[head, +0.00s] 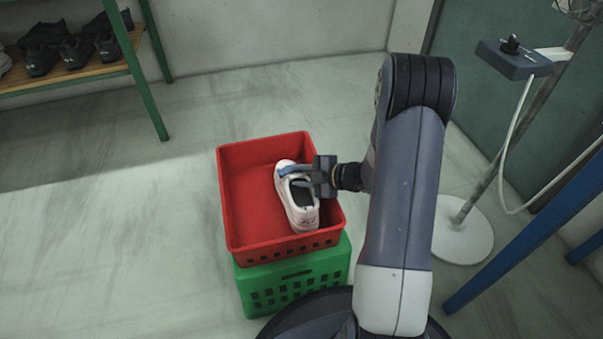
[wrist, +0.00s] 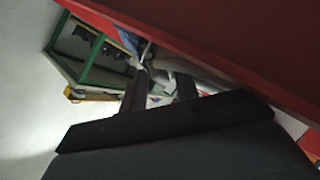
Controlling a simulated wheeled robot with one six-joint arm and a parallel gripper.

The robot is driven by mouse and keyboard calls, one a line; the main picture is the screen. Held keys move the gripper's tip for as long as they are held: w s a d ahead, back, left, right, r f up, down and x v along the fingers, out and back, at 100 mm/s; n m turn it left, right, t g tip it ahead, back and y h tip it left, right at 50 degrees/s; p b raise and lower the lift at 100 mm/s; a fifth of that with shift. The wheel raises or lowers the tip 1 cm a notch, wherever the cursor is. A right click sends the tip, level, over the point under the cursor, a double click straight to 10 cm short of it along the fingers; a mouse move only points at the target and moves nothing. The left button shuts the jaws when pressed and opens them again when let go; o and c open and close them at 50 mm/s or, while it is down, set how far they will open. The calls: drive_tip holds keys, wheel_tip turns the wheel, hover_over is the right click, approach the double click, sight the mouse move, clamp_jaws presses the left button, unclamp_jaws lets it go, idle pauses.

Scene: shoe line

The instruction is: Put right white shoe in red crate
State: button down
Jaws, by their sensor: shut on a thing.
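The white shoe (head: 300,205) is in the right half of the red crate (head: 240,200) in the head view, its toe toward the back and its heel toward the front. My gripper (head: 295,181) reaches in from the right and is shut on the shoe near its opening. Part of the shoe (wrist: 183,70) shows dimly between the fingers (wrist: 160,90) in the wrist view, beside the red crate wall (wrist: 220,40). I cannot tell whether the shoe touches the crate floor.
The red crate stands on a green crate (head: 295,284). A rack with dark shoes (head: 75,50) is at the upper left. A stand with a control box (head: 512,60) and a round white base (head: 461,228) is at the right, near a blue bar (head: 530,235). The floor at left is clear.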

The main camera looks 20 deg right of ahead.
drive_tip(key=shift+s+f, duration=0.1)
drive_tip(key=shift+f, duration=0.3)
drive_tip(key=c, duration=1)
unclamp_jaws()
drive_tip(key=shift+s+f, duration=0.1)
drive_tip(key=shift+f, duration=0.1)
drive_tip(key=p+v, duration=0.4)
drive_tip(key=v, duration=0.7)
drive_tip(key=shift+r, duration=0.35)
drive_tip(key=shift+w+a, duration=0.15)
drive_tip(key=shift+w, duration=0.1)
drive_tip(key=b+x, duration=0.2)
drive_tip(key=x, duration=0.3)
drive_tip(key=b+x, duration=0.2)
drive_tip(key=x, duration=0.2)
drive_tip(key=shift+w+a+f, duration=0.2)
drive_tip(key=shift+f, duration=0.2)
drive_tip(key=shift+w+a+f, duration=0.15)
drive_tip(key=shift+w+a, duration=0.2)
drive_tip(key=shift+a, duration=0.05)
